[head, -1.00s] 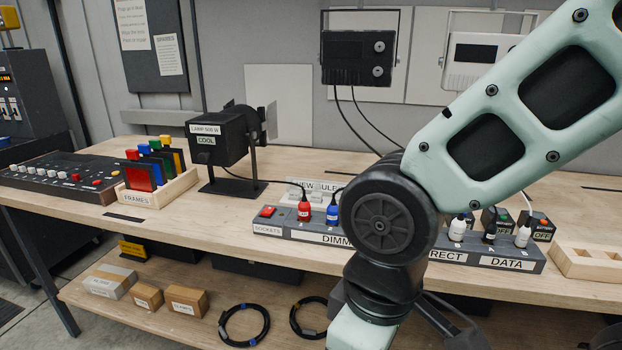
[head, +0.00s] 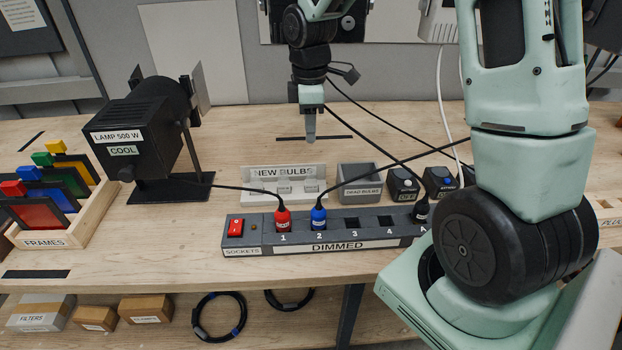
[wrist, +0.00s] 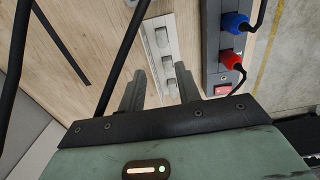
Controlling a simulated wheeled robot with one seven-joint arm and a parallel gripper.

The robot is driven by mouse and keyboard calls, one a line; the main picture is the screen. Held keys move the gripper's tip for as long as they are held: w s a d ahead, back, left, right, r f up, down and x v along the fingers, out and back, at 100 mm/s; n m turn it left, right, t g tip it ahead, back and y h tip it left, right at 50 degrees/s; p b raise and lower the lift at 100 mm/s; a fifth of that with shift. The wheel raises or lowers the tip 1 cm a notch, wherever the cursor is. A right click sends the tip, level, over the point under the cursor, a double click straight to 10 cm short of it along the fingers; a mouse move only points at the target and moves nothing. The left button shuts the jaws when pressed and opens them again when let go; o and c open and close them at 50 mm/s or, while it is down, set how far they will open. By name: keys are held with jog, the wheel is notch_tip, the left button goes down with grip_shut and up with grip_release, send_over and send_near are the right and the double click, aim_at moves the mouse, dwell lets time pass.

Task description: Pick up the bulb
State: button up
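The white NEW BULBS tray (head: 256,172) stands on the bench behind the socket strip. Small pale bulbs (head: 284,187) lie in it, partly hidden by its front edge. The wrist view also shows the tray (wrist: 172,38) with pale bulbs (wrist: 168,62) in a row. My gripper (head: 311,138) points down above the bench, behind the tray and toward its right side. In the wrist view its two fingers (wrist: 160,76) are apart, with nothing held between them. The tray lies past the fingertips there.
A black lamp (head: 150,130) labelled COOL stands left of the tray. The socket strip (head: 330,247), with red plug (head: 283,219) and blue plug (head: 318,218), runs in front. A grey DEAD BULBS box (head: 360,182) stands right. Black cables cross the bench near my gripper.

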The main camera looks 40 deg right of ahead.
aim_at(311, 170)
notch_tip(311, 170, down, 10)
jog(key=shift+s+r+p, duration=0.1)
jog(key=shift+p, duration=0.65)
jog(key=shift+s+f+p, duration=0.2)
jog(key=shift+f+p, duration=0.7)
jog(key=shift+f, duration=1.75)
grip_shut()
